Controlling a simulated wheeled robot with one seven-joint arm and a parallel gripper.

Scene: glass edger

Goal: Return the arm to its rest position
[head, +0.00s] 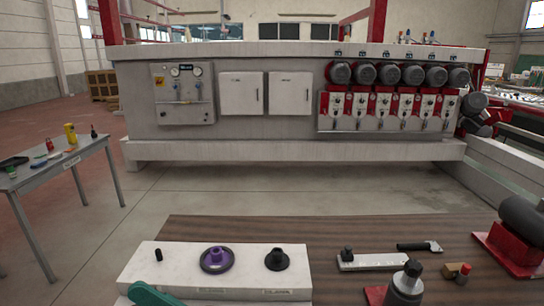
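My gripper and arm are not in view in the head picture, so their pose and whether the gripper is open or shut are hidden. The brown wood-grain tabletop (330,228) is in the foreground. On it lies a white board (135,268) bearing a small black peg (158,255), a purple ring-shaped part (216,259) and a black knob-like part (277,259).
A teal object (152,296) is cut off at the bottom. A grey-black part (406,284), a metal bar (375,261) and a red-based unit (514,245) stand rightward. The edging machine (230,140) spans the back; a side table (50,170) stands left. Floor between is clear.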

